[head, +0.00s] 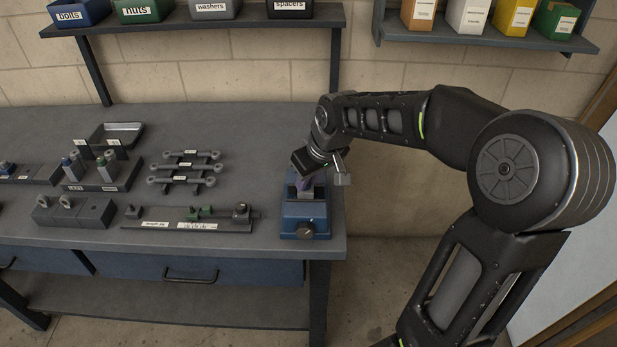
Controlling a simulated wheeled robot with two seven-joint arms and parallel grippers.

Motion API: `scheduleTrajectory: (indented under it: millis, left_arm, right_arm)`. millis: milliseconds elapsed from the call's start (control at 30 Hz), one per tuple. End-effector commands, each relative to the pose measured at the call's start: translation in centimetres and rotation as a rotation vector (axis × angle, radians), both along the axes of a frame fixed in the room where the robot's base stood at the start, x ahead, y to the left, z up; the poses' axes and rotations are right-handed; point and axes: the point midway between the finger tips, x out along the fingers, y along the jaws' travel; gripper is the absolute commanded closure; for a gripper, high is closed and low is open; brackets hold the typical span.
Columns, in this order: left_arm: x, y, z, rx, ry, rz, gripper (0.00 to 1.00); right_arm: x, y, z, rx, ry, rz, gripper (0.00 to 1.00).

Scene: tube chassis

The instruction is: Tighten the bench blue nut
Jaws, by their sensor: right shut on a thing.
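A blue bench vise (304,218) stands at the right front corner of the bench. My right gripper (318,176) is directly above the vise, tilted, and shut on a small purple part (303,184) at the jaws of the vise. The gripper hides most of this part, and I cannot tell how it sits in the vise. A small blue piece (7,165) shows on a dark block at the far left. A blue-topped piece (66,161) stands in a labelled block. I cannot tell which is the blue nut. My left gripper is out of view.
A dark rail fixture (190,225) lies at the front, and an empty tray (116,134) is behind. Labelled bins, including nuts (141,13), stand on the shelf above. The bench (255,140) is clear behind the vise.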

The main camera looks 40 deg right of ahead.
Motion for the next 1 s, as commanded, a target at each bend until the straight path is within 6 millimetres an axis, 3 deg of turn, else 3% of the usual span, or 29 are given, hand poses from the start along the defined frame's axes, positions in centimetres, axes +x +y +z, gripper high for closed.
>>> scheduleTrajectory:
  millis: [300,800,833,1000]
  left_arm:
    - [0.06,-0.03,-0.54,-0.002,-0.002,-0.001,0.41]
    - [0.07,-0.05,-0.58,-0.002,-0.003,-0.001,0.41]
    - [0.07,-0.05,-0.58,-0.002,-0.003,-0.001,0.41]
    - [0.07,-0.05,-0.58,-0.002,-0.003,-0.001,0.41]
  right_arm:
    - [0.09,0.15,-0.03,-0.001,-0.002,-0.163,1.00]
    - [0.08,0.15,0.05,0.000,-0.002,-0.197,1.00]
    - [0.08,0.15,0.04,0.000,-0.002,-0.197,0.79]
    - [0.06,0.15,0.03,0.000,-0.001,-0.197,0.65]
